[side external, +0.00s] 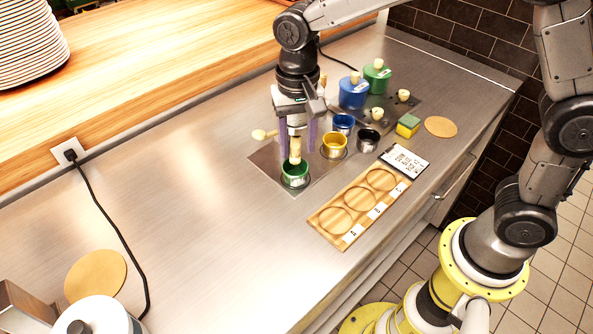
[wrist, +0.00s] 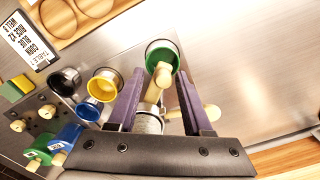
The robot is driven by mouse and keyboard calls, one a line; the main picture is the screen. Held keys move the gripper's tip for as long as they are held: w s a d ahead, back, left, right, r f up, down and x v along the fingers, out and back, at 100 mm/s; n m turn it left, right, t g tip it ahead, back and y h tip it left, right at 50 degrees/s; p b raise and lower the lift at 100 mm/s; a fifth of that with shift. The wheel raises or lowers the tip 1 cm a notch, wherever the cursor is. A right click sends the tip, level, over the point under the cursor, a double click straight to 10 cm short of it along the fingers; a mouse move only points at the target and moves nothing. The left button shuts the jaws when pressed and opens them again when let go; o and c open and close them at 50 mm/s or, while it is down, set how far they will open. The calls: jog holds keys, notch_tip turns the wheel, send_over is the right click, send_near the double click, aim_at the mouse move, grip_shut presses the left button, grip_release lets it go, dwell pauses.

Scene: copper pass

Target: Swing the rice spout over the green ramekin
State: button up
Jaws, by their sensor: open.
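The green ramekin (side external: 295,179) stands on a metal plate on the counter; it also shows in the wrist view (wrist: 154,48). A pale wooden-coloured spout (side external: 295,148) stands between the purple fingers of my gripper (side external: 298,152). In the wrist view the spout's rounded end (wrist: 162,72) overlaps the green ramekin's near rim; I cannot tell its height above it. A grey cylinder (wrist: 148,123) sits behind the spout, partly hidden by the gripper. My gripper is open, with one finger on each side of the spout and visible gaps.
A yellow cup (side external: 334,147), a blue cup (side external: 343,122) and a dark metal cup (side external: 368,140) stand close by on the right. Blue (side external: 353,94) and green (side external: 376,79) lidded pots are behind. A wooden board (side external: 340,222) lies in front. The counter's left is mostly clear.

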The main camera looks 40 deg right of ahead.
jog(key=shift+r, duration=3)
jog(key=shift+d, duration=0.15)
jog(key=s+d+r+m+t, duration=0.1)
jog(key=s+d+r+t, duration=0.2)
jog(key=s+d+r, duration=0.55)
jog(key=s+d+f+n+t, duration=0.1)
jog(key=s+d+f+n, duration=0.1)
jog(key=s, duration=0.4)
jog(key=s+d+f+n+t, duration=0.1)
jog(key=s+d+f+n, duration=0.2)
jog(key=s+f+n, duration=0.1)
jog(key=shift+s+d+n+t, duration=0.25)
jog(key=shift+s+n, duration=0.25)
jog(key=shift+s, duration=0.65)
